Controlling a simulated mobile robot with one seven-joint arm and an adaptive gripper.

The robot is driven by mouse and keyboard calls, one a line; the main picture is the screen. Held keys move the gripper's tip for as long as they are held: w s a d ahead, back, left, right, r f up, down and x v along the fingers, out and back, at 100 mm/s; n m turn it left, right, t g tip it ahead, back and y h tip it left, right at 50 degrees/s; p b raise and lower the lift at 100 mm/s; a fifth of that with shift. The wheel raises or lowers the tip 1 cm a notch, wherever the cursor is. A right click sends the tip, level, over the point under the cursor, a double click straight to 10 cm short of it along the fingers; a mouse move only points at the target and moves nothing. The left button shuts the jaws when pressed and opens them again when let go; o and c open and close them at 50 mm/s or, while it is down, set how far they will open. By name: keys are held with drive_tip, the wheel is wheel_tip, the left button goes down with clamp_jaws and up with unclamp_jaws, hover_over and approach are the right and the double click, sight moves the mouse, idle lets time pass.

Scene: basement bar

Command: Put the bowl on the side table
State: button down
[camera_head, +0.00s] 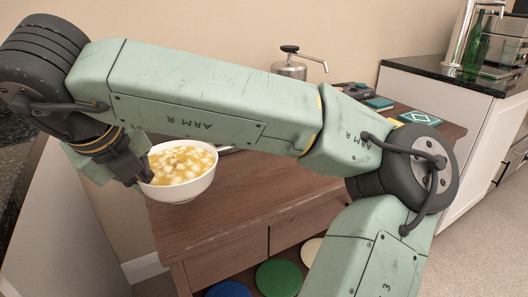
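The white bowl (187,189), filled with yellow broth and pale chunks, is upright at the left end of the brown wooden side table (235,215). I cannot tell whether its base touches the tabletop or hangs just above it. My gripper (143,172) reaches down from the upper left and is shut on the bowl's left rim. The fingertips are partly hidden by the bowl and the gripper's own body. My arm crosses in front of the back of the table and hides part of its top.
A metal pump dispenser (290,67) stands behind my arm. Small dark and teal boxes (379,103) and a teal patterned item (421,117) lie at the table's back right. Round plates (279,279) sit on the lower shelf. The front middle tabletop is clear. A dark counter (445,78) stands at right.

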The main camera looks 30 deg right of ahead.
sight(183, 170)
drive_tip(key=w+d, duration=0.1)
drive_tip(key=d, duration=0.4)
drive_tip(key=w+d+f+p, duration=0.1)
drive_tip(key=w+d, duration=0.1)
drive_tip(key=d, duration=0.3)
drive_tip(key=w+d+p, duration=0.1)
drive_tip(key=d, duration=0.4)
drive_tip(key=shift+w+f, duration=0.2)
drive_tip(key=shift+f+p, duration=0.35)
drive_tip(key=shift+f, duration=1.45)
drive_tip(key=c, duration=2.3)
unclamp_jaws()
drive_tip(key=shift+f, duration=0.2)
drive_tip(key=o, duration=0.5)
drive_tip(key=shift+r, duration=0.1)
drive_tip(key=shift+r, duration=0.1)
